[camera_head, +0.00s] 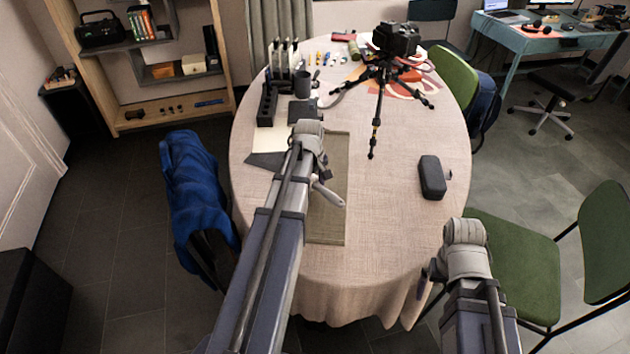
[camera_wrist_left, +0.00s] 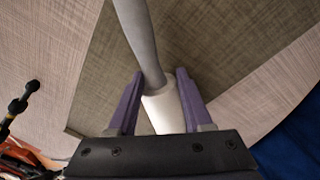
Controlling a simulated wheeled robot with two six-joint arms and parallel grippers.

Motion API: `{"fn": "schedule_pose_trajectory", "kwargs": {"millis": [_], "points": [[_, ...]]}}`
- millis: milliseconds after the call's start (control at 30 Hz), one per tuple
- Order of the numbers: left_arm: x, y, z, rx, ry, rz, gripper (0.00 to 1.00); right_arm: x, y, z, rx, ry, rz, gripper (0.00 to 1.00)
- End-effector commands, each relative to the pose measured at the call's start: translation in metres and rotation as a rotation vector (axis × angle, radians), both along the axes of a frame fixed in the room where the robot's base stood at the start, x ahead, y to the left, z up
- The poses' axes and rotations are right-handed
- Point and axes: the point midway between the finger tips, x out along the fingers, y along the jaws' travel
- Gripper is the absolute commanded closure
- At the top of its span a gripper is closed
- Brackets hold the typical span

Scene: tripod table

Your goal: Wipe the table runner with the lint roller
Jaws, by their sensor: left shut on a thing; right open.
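The table runner (camera_head: 325,230) is an olive-grey woven strip lying flat on the round table, partly hidden by my left arm. It also fills much of the left wrist view (camera_wrist_left: 215,40). My left gripper (camera_wrist_left: 158,95) is over the runner and is shut on the lint roller. The lint roller has a grey handle (camera_wrist_left: 140,35) and a white part between the purple fingers; its pale end shows beside my left wrist in the head view (camera_head: 328,194). Whether the roller touches the runner cannot be told. My right gripper (camera_head: 428,278) is open and empty by the table's right front edge, mostly hidden by its wrist.
A tripod with a camera (camera_head: 396,40) stands at the back of the round table (camera_head: 400,235). A dark case (camera_head: 432,177) lies at the right. A mug (camera_head: 302,85) and a black rack (camera_head: 267,105) stand back left. Green chairs (camera_head: 515,260) and a blue-draped chair (camera_head: 195,185) flank the table.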

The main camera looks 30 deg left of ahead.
Motion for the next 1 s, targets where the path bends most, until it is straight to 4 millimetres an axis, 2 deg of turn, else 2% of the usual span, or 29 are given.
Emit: {"fn": "schedule_pose_trajectory", "kwargs": {"millis": [467,1000], "points": [[-0.001,0.011,-0.003,0.002,0.001,0.001,1.00,0.000,0.000,-0.003,0.000,0.000,0.000,0.00],[0.035,0.026,-0.001,0.001,-0.002,0.000,1.00,0.000,0.000,-0.001,0.000,0.000,0.000,0.00]]}}
